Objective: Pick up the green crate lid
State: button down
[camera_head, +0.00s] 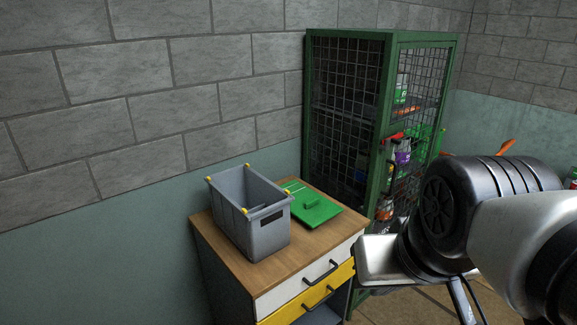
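The green crate lid (315,207) lies flat on the wooden top of a small cabinet, to the right of a grey crate. It is a flat green panel with a raised part near its middle. Its left part is hidden behind the crate. My arm comes in from the right side of the picture, in front of the cabinet and apart from the lid. The fingers of my gripper cannot be made out.
The open grey crate (262,238) with yellow corner pieces stands left of the lid. The cabinet (275,273) has a white and a yellow drawer with dark handles. A green mesh cage (384,150) holding bottles stands behind at the right. A block wall closes the back.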

aim_at(313, 209)
jog(key=i+l+u, duration=0.45)
jog(key=i+l, duration=0.25)
jog(key=i+l+u, duration=0.25)
jog(key=l, duration=0.3)
jog(key=i+l+u, duration=0.2)
jog(key=l, duration=0.3)
jog(key=i, duration=0.1)
